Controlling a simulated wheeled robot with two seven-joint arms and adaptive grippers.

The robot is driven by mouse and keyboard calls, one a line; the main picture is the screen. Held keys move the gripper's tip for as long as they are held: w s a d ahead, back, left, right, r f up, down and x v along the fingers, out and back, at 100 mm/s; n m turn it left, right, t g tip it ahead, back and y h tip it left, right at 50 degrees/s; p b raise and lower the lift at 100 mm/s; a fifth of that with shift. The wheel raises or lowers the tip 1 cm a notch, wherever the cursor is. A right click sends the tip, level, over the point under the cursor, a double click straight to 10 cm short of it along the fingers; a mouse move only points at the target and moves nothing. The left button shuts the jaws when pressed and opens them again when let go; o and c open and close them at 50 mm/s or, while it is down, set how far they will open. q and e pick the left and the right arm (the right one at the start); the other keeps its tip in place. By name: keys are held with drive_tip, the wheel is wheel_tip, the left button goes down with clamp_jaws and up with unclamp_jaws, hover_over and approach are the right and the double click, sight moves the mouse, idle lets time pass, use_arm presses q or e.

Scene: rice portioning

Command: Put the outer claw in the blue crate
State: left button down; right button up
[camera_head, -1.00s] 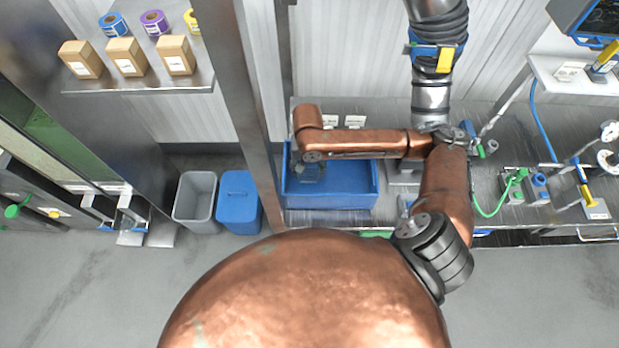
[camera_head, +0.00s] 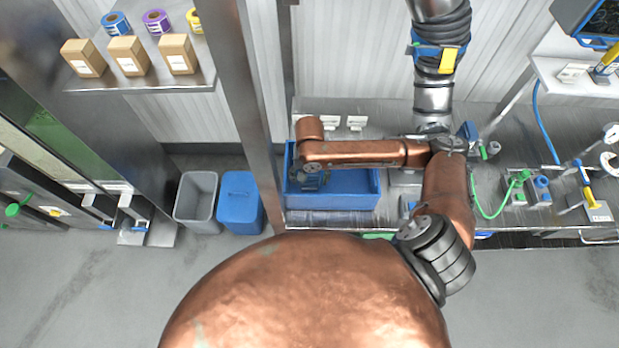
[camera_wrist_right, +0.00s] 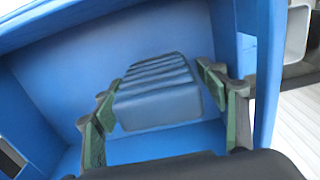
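The outer claw (camera_wrist_right: 155,95), a dark blue piece with a ribbed top, shows in the wrist view inside the blue crate (camera_wrist_right: 70,62). My right gripper (camera_wrist_right: 155,88) has a green-padded finger on each side of it, tips against or very close to its sides. It looks held between the fingertips. I cannot tell whether it touches the crate floor. In the head view the crate (camera_head: 350,201) stands on the steel counter, with my right gripper (camera_head: 312,182) down inside its left part. My left gripper is not in view.
A grey bin (camera_head: 196,200) and a blue lidded bin (camera_head: 239,203) stand on the floor left of the counter. A steel post (camera_head: 240,80) rises beside the crate. Tools and a green hose (camera_head: 487,212) lie to the right. The crate's right half looks empty.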

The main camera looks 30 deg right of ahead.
drive_tip(key=shift+r, duration=0.3)
wheel_tip(320, 180, up, 12)
drive_tip(key=shift+f+p, duration=0.15)
drive_tip(key=shift+p, duration=0.6)
